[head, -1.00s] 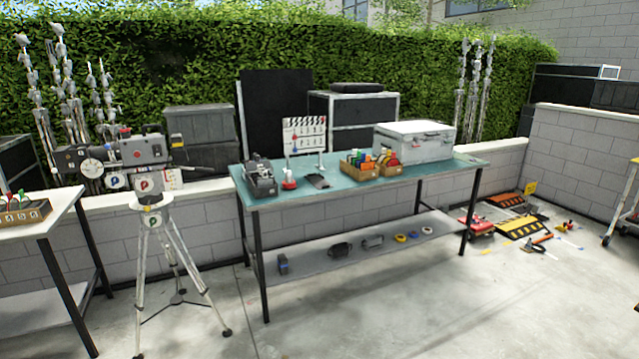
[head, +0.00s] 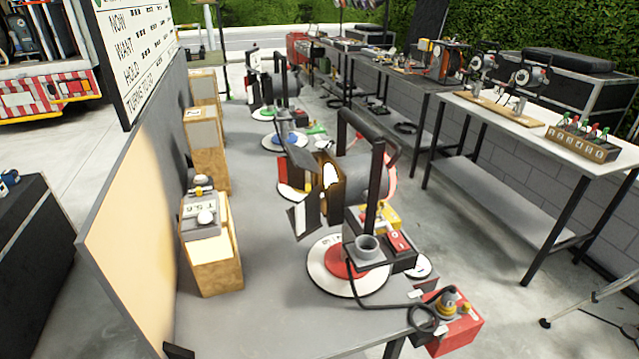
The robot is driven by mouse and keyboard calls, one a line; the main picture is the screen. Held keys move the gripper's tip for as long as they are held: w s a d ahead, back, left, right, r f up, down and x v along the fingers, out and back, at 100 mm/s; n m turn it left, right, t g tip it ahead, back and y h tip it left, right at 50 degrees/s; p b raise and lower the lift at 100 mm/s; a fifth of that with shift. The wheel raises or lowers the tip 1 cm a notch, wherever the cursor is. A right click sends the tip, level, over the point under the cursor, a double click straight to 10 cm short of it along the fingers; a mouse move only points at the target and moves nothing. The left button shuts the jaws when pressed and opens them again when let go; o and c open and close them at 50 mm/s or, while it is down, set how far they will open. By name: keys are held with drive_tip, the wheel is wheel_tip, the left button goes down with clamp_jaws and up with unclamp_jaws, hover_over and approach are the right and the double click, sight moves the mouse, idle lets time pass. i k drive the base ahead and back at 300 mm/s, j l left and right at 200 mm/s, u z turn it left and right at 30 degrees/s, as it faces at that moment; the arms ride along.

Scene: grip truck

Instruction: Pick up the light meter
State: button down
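What looks like the light meter (head: 203,213) is a small grey device marked "T 5.6" with a white dome. It sits on the nearest wooden block (head: 216,266), on the left side of the grey table (head: 250,315). Part of a dark knob or head shows just behind it. My gripper is not in view.
A film lamp (head: 355,180) stands to the right over a red and white disc (head: 325,262). A red control box (head: 452,322) hangs at the near table corner. A tan upright board (head: 130,230) edges the table's left. Further wooden blocks (head: 205,150) stand behind.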

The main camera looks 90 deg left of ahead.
sight(193, 205)
drive_tip(key=j+u, duration=0.1)
drive_tip(key=u, duration=2.4)
drive_tip(key=k+j+z, duration=0.15)
drive_tip(key=j, duration=0.3)
drive_tip(key=j+z, duration=0.2)
drive_tip(key=j, duration=0.25)
drive_tip(key=k+j+z, duration=0.15)
drive_tip(key=j, duration=0.25)
drive_tip(key=k+j+z, duration=0.3)
drive_tip(key=k+j, duration=0.15)
drive_tip(key=j, duration=0.3)
